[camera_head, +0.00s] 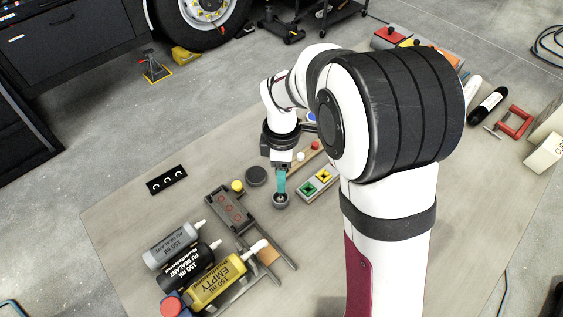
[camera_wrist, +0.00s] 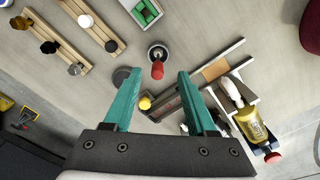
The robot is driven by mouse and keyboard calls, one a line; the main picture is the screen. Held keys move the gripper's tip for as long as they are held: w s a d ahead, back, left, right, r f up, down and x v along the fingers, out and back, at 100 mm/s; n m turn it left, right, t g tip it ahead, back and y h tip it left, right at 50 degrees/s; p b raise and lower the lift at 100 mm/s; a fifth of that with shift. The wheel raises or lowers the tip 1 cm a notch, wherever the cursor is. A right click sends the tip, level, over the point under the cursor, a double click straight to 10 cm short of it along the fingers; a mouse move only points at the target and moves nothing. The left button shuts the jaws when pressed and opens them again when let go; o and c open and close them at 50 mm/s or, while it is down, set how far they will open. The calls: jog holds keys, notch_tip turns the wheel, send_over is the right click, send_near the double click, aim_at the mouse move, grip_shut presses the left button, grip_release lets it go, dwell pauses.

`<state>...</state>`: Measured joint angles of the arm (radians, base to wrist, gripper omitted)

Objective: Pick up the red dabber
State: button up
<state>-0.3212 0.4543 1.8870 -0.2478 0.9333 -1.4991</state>
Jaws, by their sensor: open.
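The red dabber (camera_wrist: 157,71) shows in the wrist view as a small red upright piece at a round metallic pot (camera_wrist: 158,50). It lies between the tips of my gripper (camera_wrist: 155,78) as seen there, with visible space on both sides. The gripper's teal fingers are apart and hold nothing. In the head view my gripper (camera_head: 280,184) points down just above the same pot (camera_head: 280,201). The fingers hide the dabber in that view. I cannot tell whether the fingertips are at the dabber's height.
A dark round disc (camera_head: 256,176) and a yellow knob (camera_head: 237,186) lie just left of the pot. A box with green and yellow cells (camera_head: 318,184) stands to the right. Sealant tubes (camera_head: 180,268) lie at front left. Wooden peg rails (camera_wrist: 72,42) are close by.

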jog(key=f, duration=0.6)
jog(key=shift+w+a, duration=0.15)
jog(key=shift+a, duration=0.05)
grip_shut()
